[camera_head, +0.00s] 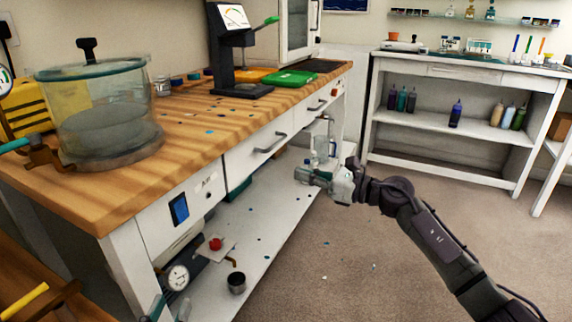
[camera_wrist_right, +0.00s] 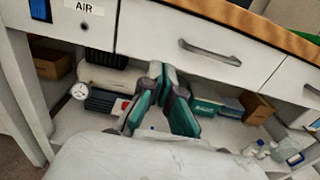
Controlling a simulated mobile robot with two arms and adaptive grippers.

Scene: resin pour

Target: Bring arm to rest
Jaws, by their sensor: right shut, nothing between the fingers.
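My right arm comes in from the right in the head view. Its right gripper (camera_head: 302,175) is beside the front of the wooden-topped workbench (camera_head: 190,145), below the drawers. In the right wrist view the right gripper (camera_wrist_right: 160,72) has its teal fingers together at the tips, with nothing between them. It points toward the open space under the drawers. At the bottom left edge of the head view, small teal parts that look like my left gripper (camera_head: 160,307) show, mostly cut off, so its opening cannot be judged.
The bench carries a glass pressure chamber (camera_head: 95,115), a dark stand (camera_head: 232,50) and a green tray (camera_head: 291,79). The lower shelf (camera_head: 255,235) holds a gauge (camera_head: 177,278) and a dark cup (camera_head: 236,283). A white shelf unit (camera_head: 455,75) stands behind.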

